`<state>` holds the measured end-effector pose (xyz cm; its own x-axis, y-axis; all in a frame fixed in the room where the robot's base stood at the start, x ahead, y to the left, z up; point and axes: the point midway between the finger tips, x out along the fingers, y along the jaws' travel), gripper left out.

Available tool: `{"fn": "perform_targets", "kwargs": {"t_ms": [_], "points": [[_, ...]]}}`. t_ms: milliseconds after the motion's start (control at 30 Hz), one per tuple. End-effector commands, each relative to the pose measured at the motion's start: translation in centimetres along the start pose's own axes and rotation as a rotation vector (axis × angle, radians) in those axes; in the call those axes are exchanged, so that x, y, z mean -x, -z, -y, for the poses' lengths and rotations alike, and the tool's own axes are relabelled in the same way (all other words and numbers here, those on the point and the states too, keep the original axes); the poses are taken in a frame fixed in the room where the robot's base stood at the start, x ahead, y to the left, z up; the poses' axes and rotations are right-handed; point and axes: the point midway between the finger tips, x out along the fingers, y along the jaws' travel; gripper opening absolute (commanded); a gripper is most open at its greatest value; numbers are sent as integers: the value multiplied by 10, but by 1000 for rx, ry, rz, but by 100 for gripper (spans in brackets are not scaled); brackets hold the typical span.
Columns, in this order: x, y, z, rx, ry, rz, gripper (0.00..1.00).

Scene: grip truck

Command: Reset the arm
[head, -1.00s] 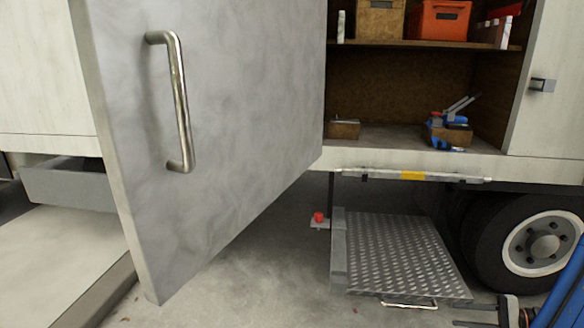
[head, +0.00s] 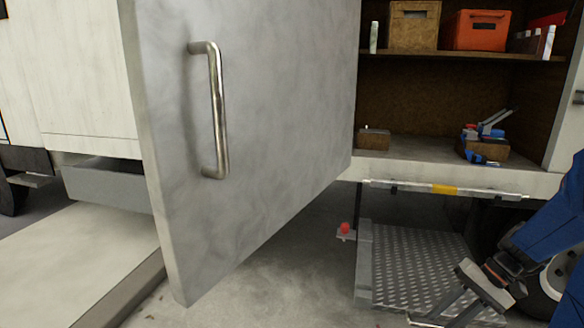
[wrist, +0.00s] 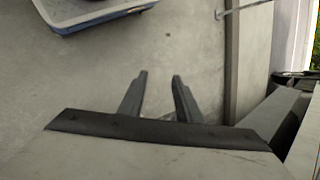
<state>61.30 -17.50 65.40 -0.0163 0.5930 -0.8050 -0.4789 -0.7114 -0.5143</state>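My arm with its blue sleeve-like link (head: 555,235) reaches in from the right edge of the head view. My gripper (head: 440,318) is low at the right there, in front of the metal step, pointing down and to the left. In the wrist view my gripper (wrist: 159,77) shows two dark fingers spread apart with only bare concrete floor between them. It holds nothing and its fingertips touch nothing that I can see.
The large grey truck door (head: 270,110) with a metal handle (head: 217,110) stands open, left of my arm. The tread-plate step (head: 415,262) is behind my gripper. The shelf (head: 465,53) holds a brown crate (head: 413,28) and an orange crate (head: 480,32). Concrete floor (head: 265,290) is clear.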

Motion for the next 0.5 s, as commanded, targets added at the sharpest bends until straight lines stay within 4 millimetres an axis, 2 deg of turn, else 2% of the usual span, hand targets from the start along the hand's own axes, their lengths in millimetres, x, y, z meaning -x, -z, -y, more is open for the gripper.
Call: {"fn": "perform_targets", "kwargs": {"t_ms": [33,200,500], "points": [[0,-10,9,30,-37,-11,31],[-1,-39,27,107,-150,-58,31],[2,-86,50,250,-318,-173,31]]}}
